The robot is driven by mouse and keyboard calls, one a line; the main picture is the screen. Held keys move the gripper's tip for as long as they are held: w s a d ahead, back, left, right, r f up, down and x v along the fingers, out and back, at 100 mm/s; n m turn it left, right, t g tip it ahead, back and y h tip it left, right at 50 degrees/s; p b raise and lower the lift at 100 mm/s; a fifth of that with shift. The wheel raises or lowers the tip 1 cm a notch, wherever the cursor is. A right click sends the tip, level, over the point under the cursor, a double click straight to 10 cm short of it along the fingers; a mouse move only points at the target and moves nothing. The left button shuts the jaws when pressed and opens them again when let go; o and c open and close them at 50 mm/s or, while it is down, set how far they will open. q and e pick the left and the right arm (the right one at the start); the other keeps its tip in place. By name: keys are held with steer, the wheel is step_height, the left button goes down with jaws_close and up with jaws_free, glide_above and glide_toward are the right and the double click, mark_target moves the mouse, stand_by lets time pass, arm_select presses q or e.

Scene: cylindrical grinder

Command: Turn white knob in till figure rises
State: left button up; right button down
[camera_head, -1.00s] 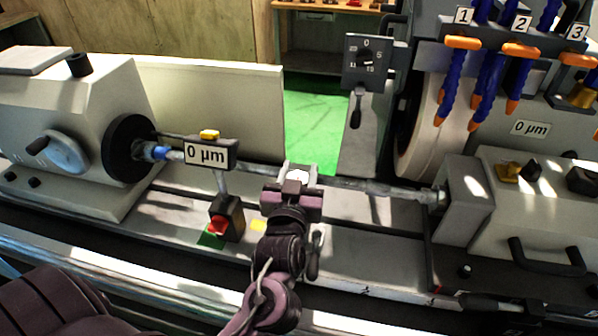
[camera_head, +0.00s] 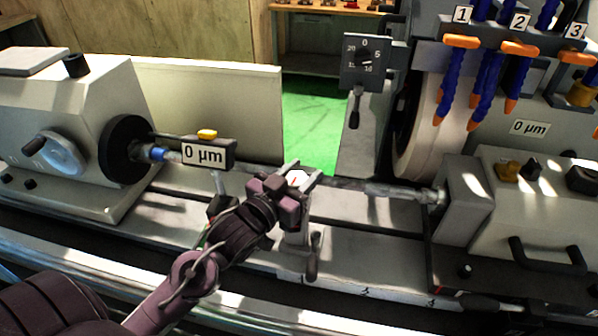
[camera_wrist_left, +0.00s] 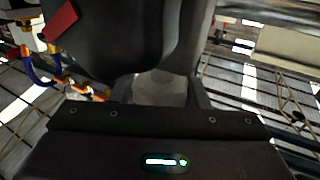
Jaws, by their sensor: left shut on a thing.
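My left gripper (camera_head: 286,187) is shut on the white knob (camera_head: 297,177), at the top of a grey steady-rest bracket in the middle of the machine bed. Only a small white part of the knob shows between the fingers. In the left wrist view a pale grey surface, probably the knob (camera_wrist_left: 160,88), shows between the dark fingers. The figure on the small gauge display (camera_head: 203,154), left of the gripper, reads 0 µm. My left arm comes in from the lower left. My right gripper is not in view.
A long shaft (camera_head: 350,184) runs past the bracket between headstock (camera_head: 85,130) and tailstock (camera_head: 466,200). A grinding wheel (camera_head: 425,125) stands behind it. Blue coolant hoses (camera_head: 488,80) hang at upper right. A second display (camera_head: 530,128) also reads 0 µm.

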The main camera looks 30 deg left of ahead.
arm_select(q)
steer(key=shift+m+h+p, duration=0.35)
steer(key=shift+m+h, duration=0.15)
steer(key=shift+h, duration=0.2)
steer(key=shift+d+g+h, duration=0.1)
steer(key=shift+g+h, duration=0.2)
steer(key=o, duration=1)
steer(key=shift+w+f, duration=0.1)
steer(key=shift+w, duration=0.1)
steer(key=shift+s, duration=0.15)
